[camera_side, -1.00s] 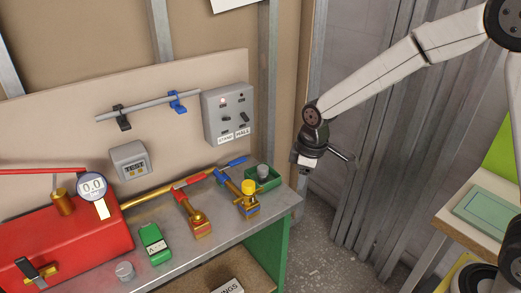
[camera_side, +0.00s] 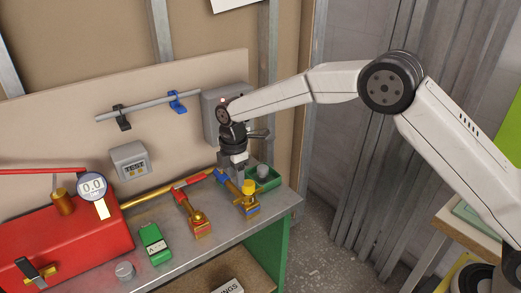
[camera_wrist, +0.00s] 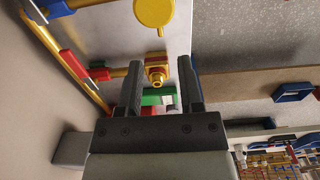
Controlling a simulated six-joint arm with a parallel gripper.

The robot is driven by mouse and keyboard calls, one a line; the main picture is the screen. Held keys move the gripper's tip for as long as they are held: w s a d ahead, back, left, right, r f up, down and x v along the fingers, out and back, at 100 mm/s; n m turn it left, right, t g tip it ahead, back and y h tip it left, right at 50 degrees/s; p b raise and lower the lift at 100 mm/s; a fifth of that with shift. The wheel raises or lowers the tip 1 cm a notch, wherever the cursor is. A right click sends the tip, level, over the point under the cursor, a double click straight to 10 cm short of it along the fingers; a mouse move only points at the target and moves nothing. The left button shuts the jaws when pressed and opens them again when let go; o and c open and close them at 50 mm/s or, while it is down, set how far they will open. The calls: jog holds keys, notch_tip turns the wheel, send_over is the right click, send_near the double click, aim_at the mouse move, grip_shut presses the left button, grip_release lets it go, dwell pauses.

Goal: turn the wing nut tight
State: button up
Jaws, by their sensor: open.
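My gripper (camera_side: 237,176) hangs over the back right of the bench, close to the brass valve with a yellow cap (camera_side: 248,187). In the wrist view my gripper (camera_wrist: 160,85) has its two dark fingers apart with nothing held between them. A brass outlet with a red body (camera_wrist: 156,72) shows between the fingers, farther off. The yellow cap also shows in the wrist view (camera_wrist: 154,12) at the top. I cannot clearly pick out a wing nut. A blue clamp (camera_side: 177,103) and a black clamp (camera_side: 121,117) sit on the wall bar; their small parts are unclear.
A green tray with a grey piece (camera_side: 265,178) is right of my gripper. A grey switch box (camera_side: 213,118) on the panel is partly behind my arm. A red-handled brass valve (camera_side: 195,220), green device (camera_side: 154,243) and red toolbox (camera_side: 65,245) stand to the left.

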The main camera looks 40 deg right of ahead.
jog(key=shift+f, duration=0.1)
jog(key=shift+f, duration=3.8)
jog(key=shift+c, duration=0.2)
grip_shut()
